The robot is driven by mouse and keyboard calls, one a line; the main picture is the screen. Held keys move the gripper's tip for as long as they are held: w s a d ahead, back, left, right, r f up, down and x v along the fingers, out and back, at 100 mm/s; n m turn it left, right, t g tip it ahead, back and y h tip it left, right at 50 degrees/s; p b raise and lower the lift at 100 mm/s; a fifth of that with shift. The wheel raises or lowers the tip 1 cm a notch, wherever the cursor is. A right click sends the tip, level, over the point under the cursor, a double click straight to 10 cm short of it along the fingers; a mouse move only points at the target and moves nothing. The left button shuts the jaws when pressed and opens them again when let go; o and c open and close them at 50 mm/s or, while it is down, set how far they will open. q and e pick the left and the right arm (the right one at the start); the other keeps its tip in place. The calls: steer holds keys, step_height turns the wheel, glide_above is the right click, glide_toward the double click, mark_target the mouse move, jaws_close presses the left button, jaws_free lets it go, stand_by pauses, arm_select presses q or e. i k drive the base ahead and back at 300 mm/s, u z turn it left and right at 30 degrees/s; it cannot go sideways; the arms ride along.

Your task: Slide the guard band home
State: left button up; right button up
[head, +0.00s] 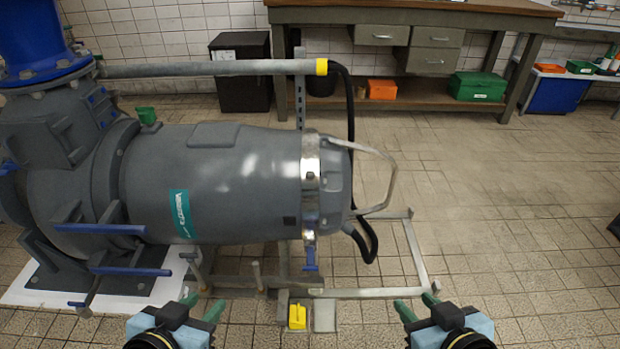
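A shiny metal band (311,172), which looks like the guard band, is wrapped around the grey pump motor (235,178) near its right end. A blue clasp or handle (310,256) hangs at the band's lower side. The band's far side is hidden by the motor. My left gripper (202,303) is at the bottom of the view, below and left of the band. Its green fingertips are apart with nothing between them. My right gripper (416,302) is below and right of the band, fingers also apart and empty. Neither gripper touches the motor or band.
A bent metal handle (385,168) and a black cable (368,240) stick out at the motor's right end. A metal floor frame (418,255) and a yellow block (297,317) lie below. A workbench (420,62) stands behind.

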mark_target(310, 145)
steer(key=u, duration=0.1)
steer(key=k, duration=0.4)
steer(key=u, duration=1.35)
steer(key=i, duration=0.85)
steer(key=z, duration=0.75)
steer(key=i, duration=0.3)
steer(key=z, duration=0.25)
